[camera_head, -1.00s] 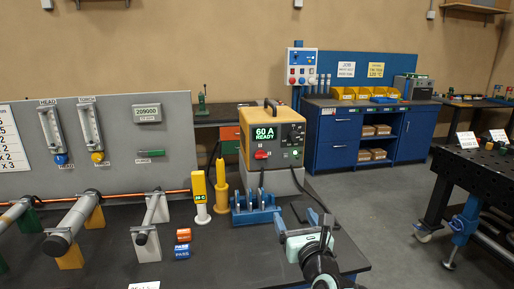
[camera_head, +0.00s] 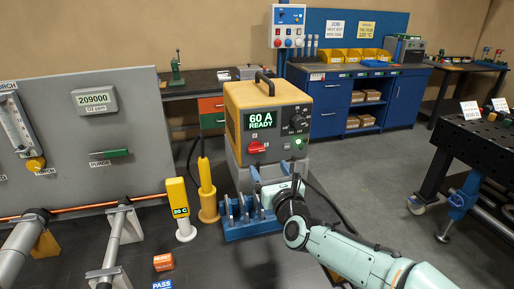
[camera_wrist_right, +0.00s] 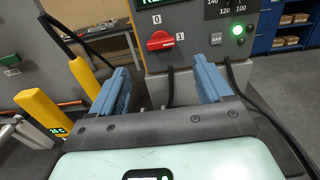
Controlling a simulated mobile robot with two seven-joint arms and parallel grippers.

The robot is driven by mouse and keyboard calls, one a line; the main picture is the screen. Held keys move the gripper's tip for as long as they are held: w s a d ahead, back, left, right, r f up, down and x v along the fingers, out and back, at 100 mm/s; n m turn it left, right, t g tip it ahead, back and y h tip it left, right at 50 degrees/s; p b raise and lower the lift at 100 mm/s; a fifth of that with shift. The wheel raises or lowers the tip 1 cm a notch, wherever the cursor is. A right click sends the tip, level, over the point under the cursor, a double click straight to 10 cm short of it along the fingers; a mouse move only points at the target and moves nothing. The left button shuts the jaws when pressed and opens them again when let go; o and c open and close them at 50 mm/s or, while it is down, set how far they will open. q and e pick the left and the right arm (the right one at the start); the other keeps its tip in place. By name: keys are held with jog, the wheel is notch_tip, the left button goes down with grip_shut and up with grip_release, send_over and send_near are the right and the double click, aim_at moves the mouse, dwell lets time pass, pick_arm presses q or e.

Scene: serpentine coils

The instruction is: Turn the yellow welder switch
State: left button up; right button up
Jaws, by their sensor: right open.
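The yellow welder (camera_head: 237,112) stands at the centre of the head view, its dark front panel showing "60 A READY". Its red switch (camera_head: 257,147) sits on the lower left of that panel, between marks 0 and 1. In the right wrist view the red switch (camera_wrist_right: 160,41) has its handle lying roughly level. My right gripper (camera_head: 275,178) is open and empty, below and in front of the switch. In the right wrist view its two blue fingers (camera_wrist_right: 165,80) are apart and touch nothing, with the switch beyond the gap between them. My left gripper is not in view.
A blue rack (camera_head: 250,229) with grey discs stands below the welder. A yellow post (camera_head: 207,190) and a yellow meter (camera_head: 179,196) stand left of it. Black cables hang near the welder front. A dark perforated table (camera_head: 490,140) is at right, with open floor between.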

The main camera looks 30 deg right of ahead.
aim_at(258, 150)
jog(key=p+x, duration=0.3)
jog(key=x, duration=0.6)
jog(key=shift+w+d, duration=0.15)
jog(key=shift+w, duration=0.15)
jog(key=shift+w+d, duration=0.2)
jog(key=shift+w, duration=0.5)
jog(key=shift+c, duration=0.4)
jog(key=c, duration=1)
